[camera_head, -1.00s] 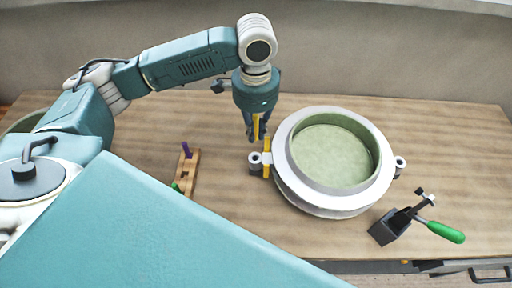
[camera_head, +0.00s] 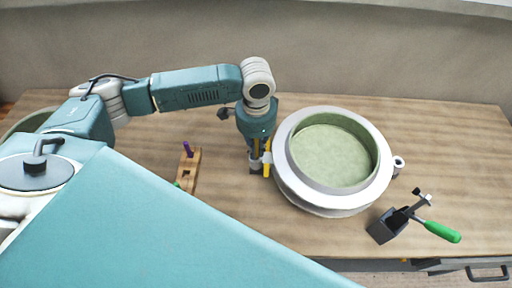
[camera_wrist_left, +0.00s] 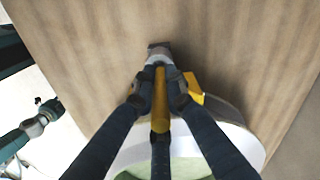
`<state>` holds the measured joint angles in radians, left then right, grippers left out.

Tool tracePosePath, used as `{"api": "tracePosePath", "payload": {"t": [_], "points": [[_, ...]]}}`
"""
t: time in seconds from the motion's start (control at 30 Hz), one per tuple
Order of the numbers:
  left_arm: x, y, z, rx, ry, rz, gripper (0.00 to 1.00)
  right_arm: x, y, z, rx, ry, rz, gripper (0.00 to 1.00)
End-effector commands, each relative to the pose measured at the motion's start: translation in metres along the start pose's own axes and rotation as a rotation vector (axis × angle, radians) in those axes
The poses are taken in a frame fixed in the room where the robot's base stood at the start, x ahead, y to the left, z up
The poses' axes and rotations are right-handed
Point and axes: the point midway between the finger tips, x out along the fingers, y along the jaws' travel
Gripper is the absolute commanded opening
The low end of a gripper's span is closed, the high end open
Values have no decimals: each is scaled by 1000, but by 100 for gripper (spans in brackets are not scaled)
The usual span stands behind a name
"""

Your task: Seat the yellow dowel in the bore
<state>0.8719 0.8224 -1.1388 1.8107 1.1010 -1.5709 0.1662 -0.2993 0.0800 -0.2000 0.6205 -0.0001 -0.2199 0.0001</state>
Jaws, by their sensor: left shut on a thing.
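My left gripper (camera_head: 256,156) is shut on the yellow dowel (camera_wrist_left: 160,100), which stands upright between the fingertips in the left wrist view. The gripper is at the left side of the round white mould (camera_head: 283,178), over the grey lug (camera_head: 254,169) there. In the left wrist view the grey collar of the lug (camera_wrist_left: 157,58) shows just past the dowel's end. The bore opening is hidden, so I cannot tell whether the dowel's tip is inside it. My right gripper is not in view.
A yellow tab (camera_head: 267,161) stands on the mould beside the lug. A wooden block (camera_head: 187,176) with a purple peg (camera_head: 187,149) and a green one lies to the left.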

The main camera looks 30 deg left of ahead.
Motion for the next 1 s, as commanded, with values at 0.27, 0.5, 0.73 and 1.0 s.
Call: {"api": "tracePosePath", "payload": {"t": [0.27, 0.5, 0.73, 1.0], "points": [[8, 0, 0, 0, 0, 2, 0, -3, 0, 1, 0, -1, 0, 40], [10, 0, 0, 1, 0, 1, 29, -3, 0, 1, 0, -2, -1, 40], [10, 0, 0, 0, 0, 0, 30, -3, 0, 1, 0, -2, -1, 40], [-10, -1, -2, 0, 4, -1, 30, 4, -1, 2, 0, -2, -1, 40]]}}
